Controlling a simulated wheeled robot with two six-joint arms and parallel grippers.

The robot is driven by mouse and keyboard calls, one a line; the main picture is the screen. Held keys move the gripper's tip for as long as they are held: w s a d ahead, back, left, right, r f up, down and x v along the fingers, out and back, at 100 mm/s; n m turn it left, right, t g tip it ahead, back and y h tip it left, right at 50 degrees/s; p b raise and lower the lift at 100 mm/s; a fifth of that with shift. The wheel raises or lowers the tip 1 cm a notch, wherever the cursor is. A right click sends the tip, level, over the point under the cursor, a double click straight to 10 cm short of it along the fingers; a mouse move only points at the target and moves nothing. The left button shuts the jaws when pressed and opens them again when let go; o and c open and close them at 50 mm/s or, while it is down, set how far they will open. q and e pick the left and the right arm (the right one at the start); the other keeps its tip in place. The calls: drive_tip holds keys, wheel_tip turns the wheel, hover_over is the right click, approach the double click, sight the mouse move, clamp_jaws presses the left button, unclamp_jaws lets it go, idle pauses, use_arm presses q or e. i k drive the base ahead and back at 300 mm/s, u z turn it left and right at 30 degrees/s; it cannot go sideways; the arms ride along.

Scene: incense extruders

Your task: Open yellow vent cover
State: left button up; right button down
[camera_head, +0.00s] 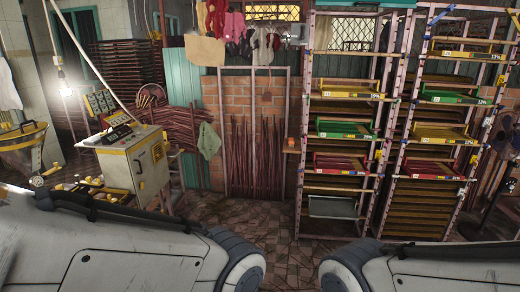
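Two yellowish lattice panels are set high in the back wall, one behind the left rack (350,33) and one at the top centre (272,13). My left and right arms fill the bottom corners, well in front of all these. Neither gripper shows.
Two tall racks, left (308,130) and right (397,130), hold yellow, green and red trays. A hopper-like yellow-rimmed vessel (22,135) is at the far left. Bundled sticks lean on the brick wall (235,100). A lit bulb (65,88) hangs left. Tiled floor (285,245) is clear at centre.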

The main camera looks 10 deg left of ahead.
sight(155, 164)
drive_tip(key=i, duration=2.45)
drive_tip(key=u, duration=1.5)
